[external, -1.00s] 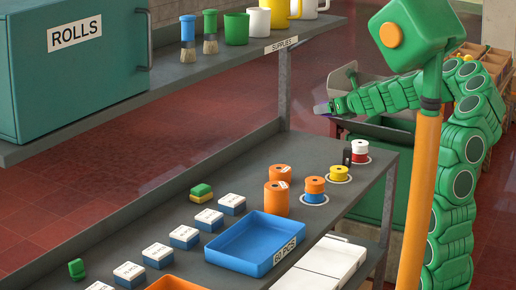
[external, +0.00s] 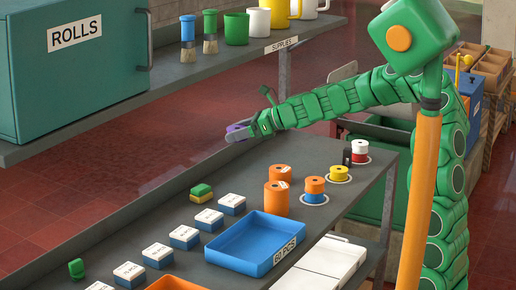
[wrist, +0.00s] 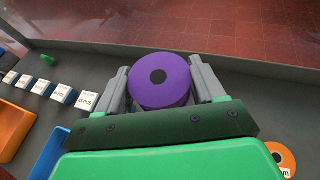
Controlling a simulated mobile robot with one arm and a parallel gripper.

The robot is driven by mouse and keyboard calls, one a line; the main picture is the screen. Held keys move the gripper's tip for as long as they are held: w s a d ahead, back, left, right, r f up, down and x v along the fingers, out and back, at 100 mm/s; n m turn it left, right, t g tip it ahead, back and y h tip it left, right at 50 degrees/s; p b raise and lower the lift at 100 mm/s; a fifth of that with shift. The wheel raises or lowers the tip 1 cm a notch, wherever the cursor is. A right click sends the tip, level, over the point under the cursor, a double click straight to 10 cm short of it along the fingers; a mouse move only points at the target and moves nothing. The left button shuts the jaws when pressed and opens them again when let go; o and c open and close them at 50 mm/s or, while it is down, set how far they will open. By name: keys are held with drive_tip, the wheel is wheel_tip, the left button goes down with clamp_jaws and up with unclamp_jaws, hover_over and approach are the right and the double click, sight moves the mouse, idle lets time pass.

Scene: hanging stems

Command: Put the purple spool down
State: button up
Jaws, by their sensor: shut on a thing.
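The purple spool (wrist: 160,80) is held between the two grey fingers of my gripper (wrist: 162,88) in the wrist view, its round face with a dark centre hole showing. In the external view the purple spool (external: 235,133) shows only in part at the tip of my gripper (external: 245,130). My gripper is shut on it, above the far edge of the grey table (external: 235,165).
Two orange rolls (external: 277,199), an orange spool on a blue one (external: 314,185), a yellow spool (external: 339,173) and a red-and-white spool (external: 360,150) stand on the table. A blue tray (external: 240,262) and several small boxes (external: 184,237) are nearer. The table's far strip looks clear.

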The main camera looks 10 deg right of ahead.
drive_tip(key=s+a+n+g, duration=0.2)
drive_tip(key=s+a, duration=0.2)
drive_tip(key=a, duration=0.1)
drive_tip(key=s+a+n+g, duration=0.1)
drive_tip(key=s+a+g, duration=0.1)
drive_tip(key=s+a, duration=0.2)
drive_tip(key=s+a+r+n+g+y, duration=0.1)
drive_tip(key=s+a+n+g, duration=0.1)
drive_tip(key=s+a, duration=0.3)
drive_tip(key=shift+a+n+g, duration=0.3)
drive_tip(key=shift+a, duration=1.3)
drive_tip(key=s+a+r+n+g+h, duration=0.1)
drive_tip(key=s+a+n+g, duration=0.2)
drive_tip(key=s+a, duration=0.45)
drive_tip(key=s+a+r+n+g+h, duration=0.1)
drive_tip(key=s+a+n+g, duration=0.3)
drive_tip(key=s, duration=0.7)
drive_tip(key=m, duration=0.1)
hover_over(106, 262)
drive_tip(key=shift+f, duration=9.9)
drive_tip(key=shift+w+f, duration=0.1)
drive_tip(key=shift+f, duration=1.4)
drive_tip(key=shift+f, duration=0.6)
drive_tip(key=o, duration=1)
